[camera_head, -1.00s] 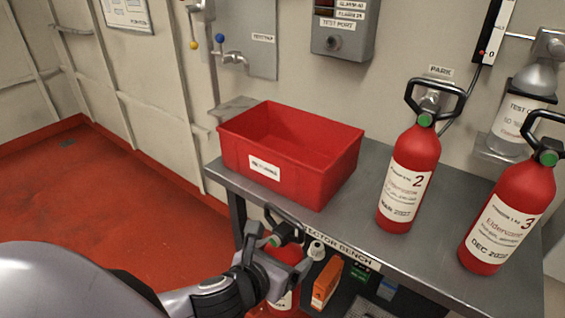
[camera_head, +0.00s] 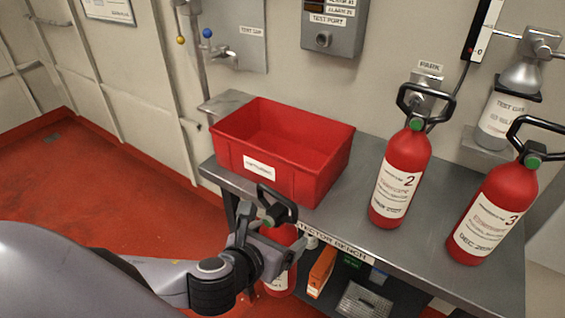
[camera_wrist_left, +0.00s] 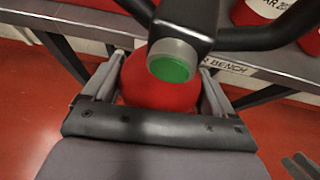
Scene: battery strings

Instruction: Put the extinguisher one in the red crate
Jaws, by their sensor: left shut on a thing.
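A red extinguisher (camera_head: 281,278) with a black handle is held upright in front of the bench, its label mostly hidden by my gripper. My left gripper (camera_head: 275,240) is shut on it near its neck. In the left wrist view the extinguisher's red body (camera_wrist_left: 160,88) and green gauge cap sit between the two fingers. The red crate (camera_head: 275,165) stands on the bench's left end, open and empty as far as I can see. The extinguisher is apart from the crate, nearer to me and lower than its rim.
Extinguishers 2 (camera_head: 401,180) and 3 (camera_head: 490,215) stand on the steel bench (camera_head: 365,228) to the right of the crate. An orange box (camera_head: 321,271) and a wire basket (camera_head: 362,300) are below the bench top. A tap and grey box are on the wall behind.

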